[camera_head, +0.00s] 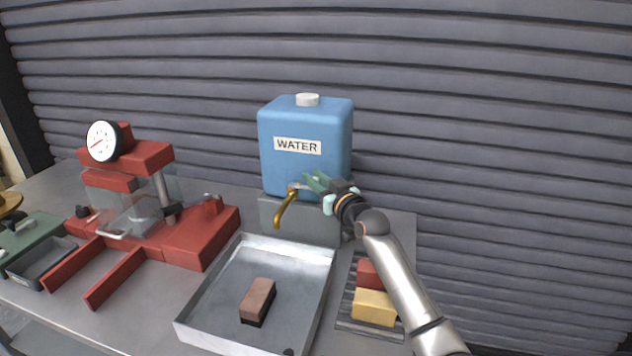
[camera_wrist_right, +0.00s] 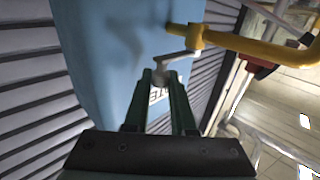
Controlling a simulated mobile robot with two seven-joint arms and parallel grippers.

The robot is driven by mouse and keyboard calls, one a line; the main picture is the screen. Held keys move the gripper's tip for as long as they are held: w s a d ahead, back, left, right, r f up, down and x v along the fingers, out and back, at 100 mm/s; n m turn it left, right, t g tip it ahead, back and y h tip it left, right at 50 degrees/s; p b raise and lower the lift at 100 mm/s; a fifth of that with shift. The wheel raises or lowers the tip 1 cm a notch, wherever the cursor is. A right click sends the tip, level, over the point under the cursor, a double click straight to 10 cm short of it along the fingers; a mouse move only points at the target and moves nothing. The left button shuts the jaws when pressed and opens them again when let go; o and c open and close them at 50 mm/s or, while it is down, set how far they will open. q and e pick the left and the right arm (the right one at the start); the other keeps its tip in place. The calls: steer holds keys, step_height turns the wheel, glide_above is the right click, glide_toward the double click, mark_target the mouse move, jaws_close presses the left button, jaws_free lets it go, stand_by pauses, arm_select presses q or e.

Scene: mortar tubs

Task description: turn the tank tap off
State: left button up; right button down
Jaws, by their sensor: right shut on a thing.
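The blue water tank (camera_head: 305,125), labelled WATER, stands on a grey block (camera_head: 310,224) in front of the shutter wall. Its brass tap (camera_head: 284,208) sticks out low on the front and bends down over the tray's back edge; it is yellow in the right wrist view (camera_wrist_right: 252,47). My right gripper (camera_head: 312,181) is at the tap, close to the tank front. In the right wrist view its green fingers (camera_wrist_right: 161,76) are shut on the tap's grey lever (camera_wrist_right: 178,58). I see no clear stream below the spout. My left gripper is out of view.
A metal tray (camera_head: 216,290) below the tap holds a brown brick (camera_head: 258,297). Red and yellow bricks (camera_head: 374,307) lie on a rack (camera_head: 344,322) at right, beside my right arm. A red press with a gauge (camera_head: 103,141) stands at left.

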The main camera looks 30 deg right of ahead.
steer(key=shift+r, duration=0.1)
steer(key=c, duration=1.2)
jaws_free()
steer(key=o, duration=0.3)
steer(key=shift+w+a, duration=0.1)
steer(key=shift+w, duration=0.15)
steer(key=shift+o, duration=0.8)
steer(key=shift+s, duration=0.1)
